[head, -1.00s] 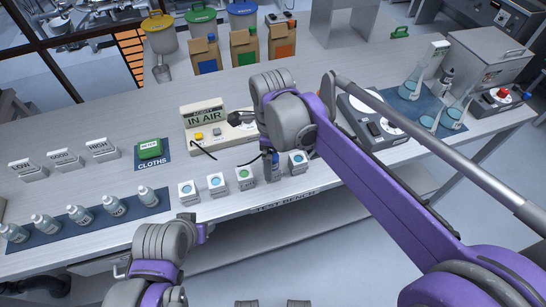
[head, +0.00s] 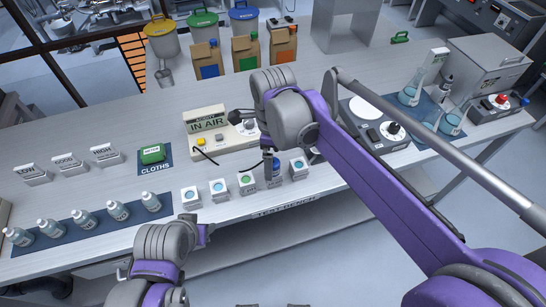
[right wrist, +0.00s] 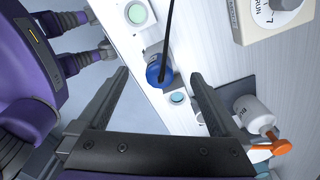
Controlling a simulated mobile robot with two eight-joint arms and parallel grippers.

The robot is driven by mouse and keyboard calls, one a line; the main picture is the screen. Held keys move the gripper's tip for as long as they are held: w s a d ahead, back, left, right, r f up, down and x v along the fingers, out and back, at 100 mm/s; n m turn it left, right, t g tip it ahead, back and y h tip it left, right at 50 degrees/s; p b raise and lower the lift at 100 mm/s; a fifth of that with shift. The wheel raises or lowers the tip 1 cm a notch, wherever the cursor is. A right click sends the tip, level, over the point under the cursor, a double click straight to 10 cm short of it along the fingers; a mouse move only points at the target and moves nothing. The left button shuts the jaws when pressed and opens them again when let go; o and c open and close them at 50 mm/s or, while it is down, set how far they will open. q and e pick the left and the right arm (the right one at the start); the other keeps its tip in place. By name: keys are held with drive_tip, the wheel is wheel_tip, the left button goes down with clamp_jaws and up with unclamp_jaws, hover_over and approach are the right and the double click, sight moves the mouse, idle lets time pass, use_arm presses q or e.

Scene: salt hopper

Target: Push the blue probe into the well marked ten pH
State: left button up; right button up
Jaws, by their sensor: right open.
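The blue probe (right wrist: 158,74) stands upright at a white block in the row along the bench's front edge, and a black cable rises from its top. In the head view the probe (head: 276,166) is between the green-topped block (head: 247,183) and the end block (head: 298,168). I cannot read the blocks' marks, so I cannot tell which is ten pH. The meter (head: 207,124) reads "IN AIR". My right gripper (right wrist: 160,75) is open, its fingers apart on either side of the probe, above it.
Several bottles (head: 118,210) stand on a blue mat at the left. A green cloth pack (head: 151,154) lies behind them. Right of my arm are a stirrer plate (head: 362,110) and flasks (head: 409,88). An orange-tipped bottle (right wrist: 255,115) is close to my right finger.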

drive_tip(key=shift+r+p, duration=0.75)
drive_tip(key=shift+r, duration=0.85)
use_arm(q)
drive_tip(key=shift+w+r, duration=0.3)
drive_tip(key=shift+r, duration=0.35)
drive_tip(key=shift+w+r, duration=0.3)
drive_tip(key=shift+r, duration=0.3)
drive_tip(key=shift+w+r+p, duration=0.2)
drive_tip(key=shift+r+p, duration=0.1)
drive_tip(key=shift+r, duration=0.2)
use_arm(e)
wheel_tip(320, 180, up, 11)
drive_tip(key=shift+f, duration=0.15)
